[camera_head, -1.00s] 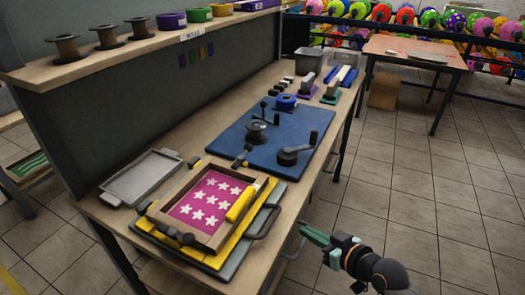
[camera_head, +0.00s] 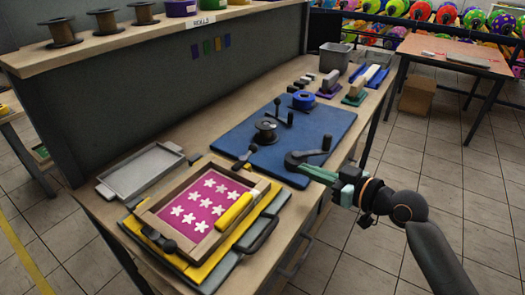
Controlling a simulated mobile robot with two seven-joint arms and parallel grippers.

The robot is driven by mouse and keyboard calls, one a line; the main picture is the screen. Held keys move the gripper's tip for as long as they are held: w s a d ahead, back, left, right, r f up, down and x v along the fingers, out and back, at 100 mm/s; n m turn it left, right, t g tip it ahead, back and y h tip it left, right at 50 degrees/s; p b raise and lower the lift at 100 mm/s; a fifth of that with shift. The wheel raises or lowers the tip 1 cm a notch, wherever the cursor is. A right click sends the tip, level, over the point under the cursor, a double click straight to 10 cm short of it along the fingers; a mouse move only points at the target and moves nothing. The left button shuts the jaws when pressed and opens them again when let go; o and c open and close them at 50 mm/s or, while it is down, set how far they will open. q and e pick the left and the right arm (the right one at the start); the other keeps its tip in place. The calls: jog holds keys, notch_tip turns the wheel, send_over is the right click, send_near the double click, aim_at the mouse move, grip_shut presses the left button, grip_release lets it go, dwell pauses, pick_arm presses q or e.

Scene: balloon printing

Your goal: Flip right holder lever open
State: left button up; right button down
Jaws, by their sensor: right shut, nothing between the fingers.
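The right holder (camera_head: 296,159) is a dark round clamp at the right front of the blue mat (camera_head: 232,144). Its lever lies low to the right and ends in an upright black knob (camera_head: 327,143). My right gripper (camera_head: 306,169) reaches in from the right. Its green fingers are shut and empty, just in front of the holder and below the lever. I cannot tell whether they touch it. A dark spool-like holder (camera_head: 266,131) stands further back on the mat. My left gripper is out of view.
A wooden frame with a pink star print (camera_head: 210,203) and yellow edges lies at the front left of the bench. A grey tray (camera_head: 142,170) is beside it. A shelf with spools (camera_head: 103,20) runs along the left.

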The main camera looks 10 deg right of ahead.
jog(key=shift+r, duration=0.1)
jog(key=shift+a, duration=0.1)
send_near(257, 150)
jog(key=p+x, duration=0.1)
jog(key=x, duration=0.6)
